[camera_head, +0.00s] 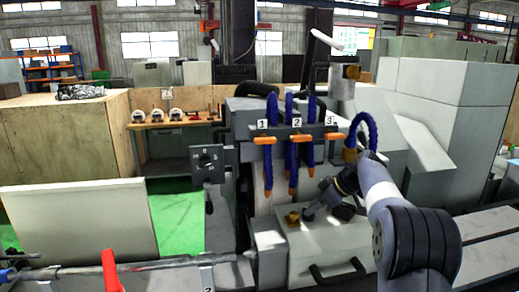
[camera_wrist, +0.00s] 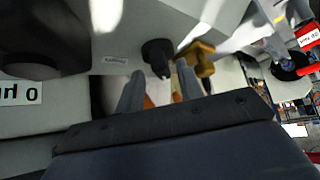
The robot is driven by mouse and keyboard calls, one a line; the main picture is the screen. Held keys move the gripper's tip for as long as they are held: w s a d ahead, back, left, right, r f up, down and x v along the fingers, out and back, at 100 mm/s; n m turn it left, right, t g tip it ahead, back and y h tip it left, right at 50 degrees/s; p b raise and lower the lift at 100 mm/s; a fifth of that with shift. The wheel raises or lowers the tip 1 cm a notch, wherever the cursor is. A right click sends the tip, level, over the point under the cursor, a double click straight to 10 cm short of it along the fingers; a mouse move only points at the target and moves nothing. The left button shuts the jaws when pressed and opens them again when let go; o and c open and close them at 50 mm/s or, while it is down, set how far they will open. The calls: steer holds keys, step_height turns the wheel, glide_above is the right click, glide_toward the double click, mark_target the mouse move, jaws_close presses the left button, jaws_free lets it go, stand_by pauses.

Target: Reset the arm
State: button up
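My arm reaches in from the right in the head view, bent, with my gripper (camera_head: 318,207) low over the front of the grinder (camera_head: 330,240). In the wrist view the two grey fingers of my gripper (camera_wrist: 160,86) stand apart with a gap between them, and I see nothing held. A black knob (camera_wrist: 158,54) lies just beyond the fingertips. A brass fitting (camera_wrist: 198,59) is beside the right finger; whether they touch is unclear. The exact fingertip position is hard to make out in the head view.
Blue coolant hoses with orange taps (camera_head: 295,138), numbered 1 to 3, hang above my gripper. A control box (camera_head: 207,162) is to their left. A red lever (camera_head: 111,270) stands at the front left. A pale panel (camera_head: 78,222) and wooden crates are further left.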

steer(key=shift+w+a+f+b, duration=0.15)
steer(key=shift+a+f+b, duration=0.2)
steer(key=shift+f, duration=0.3)
steer(key=m+t+h+b, duration=0.1)
steer(key=m, duration=0.1)
steer(key=m+t+h+b, duration=0.1)
steer(key=m, duration=0.1)
steer(key=shift+s+r+b, duration=0.15)
steer(key=shift+s+b, duration=0.05)
steer(key=shift+b, duration=0.15)
steer(key=m+h, duration=0.1)
steer(key=m+t, duration=0.1)
steer(key=m, duration=0.1)
steer(key=m+h, duration=0.1)
steer(key=shift+s+a+r+m+t+h, duration=0.1)
steer(key=shift+a+r+m+t+h, duration=0.05)
steer(key=shift+a+m+t+h, duration=0.2)
steer(key=shift+d+m+h+p, duration=0.1)
steer(key=shift+m+h+p, duration=0.25)
steer(key=shift+m+h, duration=0.35)
steer(key=shift+m, duration=0.35)
steer(key=shift+t, duration=0.25)
